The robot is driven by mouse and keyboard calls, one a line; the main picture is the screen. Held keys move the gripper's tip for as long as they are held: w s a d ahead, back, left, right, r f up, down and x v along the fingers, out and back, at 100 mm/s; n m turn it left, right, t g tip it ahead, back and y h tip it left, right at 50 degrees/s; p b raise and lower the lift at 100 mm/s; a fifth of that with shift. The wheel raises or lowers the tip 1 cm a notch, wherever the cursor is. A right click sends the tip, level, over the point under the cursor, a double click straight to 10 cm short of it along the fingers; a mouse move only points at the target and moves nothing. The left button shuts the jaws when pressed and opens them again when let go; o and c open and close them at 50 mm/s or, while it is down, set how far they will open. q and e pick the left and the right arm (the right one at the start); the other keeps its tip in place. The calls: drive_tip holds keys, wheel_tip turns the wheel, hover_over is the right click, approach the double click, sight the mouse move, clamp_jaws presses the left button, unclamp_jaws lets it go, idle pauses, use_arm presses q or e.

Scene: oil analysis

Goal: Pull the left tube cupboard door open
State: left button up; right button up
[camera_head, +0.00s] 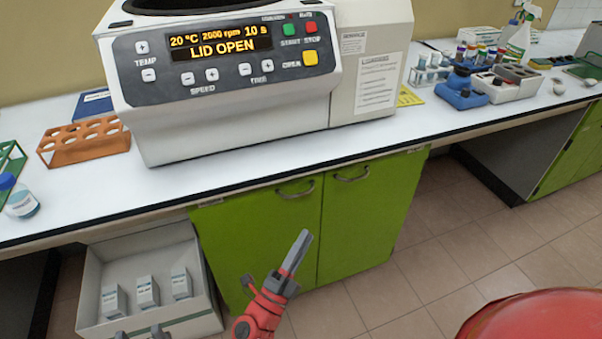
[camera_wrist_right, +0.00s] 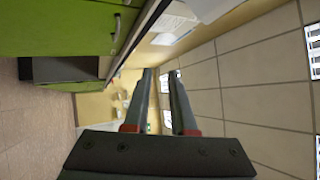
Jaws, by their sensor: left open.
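The green cupboard under the bench has a left door (camera_head: 262,240) and a right door (camera_head: 365,215), both closed. The left door's metal handle (camera_head: 295,190) sits near its top right corner. My left gripper (camera_head: 140,333) barely shows at the bottom edge, its two grey tips apart, in front of the open drawer and away from the handle. My right gripper (camera_head: 298,250) points up in front of the left door, below the handle. Its fingers (camera_wrist_right: 162,80) are apart and empty in the right wrist view.
An open drawer (camera_head: 208,300) with small white boxes juts out left of the cupboard. A centrifuge (camera_head: 230,110) reading LID OPEN stands on the bench above. An orange rack (camera_head: 85,142) is at left. A red round thing (camera_head: 540,320) fills the lower right corner.

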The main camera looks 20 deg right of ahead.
sight(299, 194)
drive_tip(key=w+a+f+m+y, duration=0.1)
drive_tip(key=w+a+f+y, duration=0.25)
drive_tip(key=a, duration=0.45)
drive_tip(key=shift+y, duration=0.35)
drive_tip(key=shift+s+d+p+x, duration=0.1)
drive_tip(key=shift+p+x, duration=0.25)
drive_tip(key=shift+x, duration=3.95)
drive_tip(key=shift+s+d+p+x, duration=0.1)
drive_tip(key=shift+p+x, duration=0.25)
drive_tip(key=shift+x, duration=3.95)
clamp_jaws()
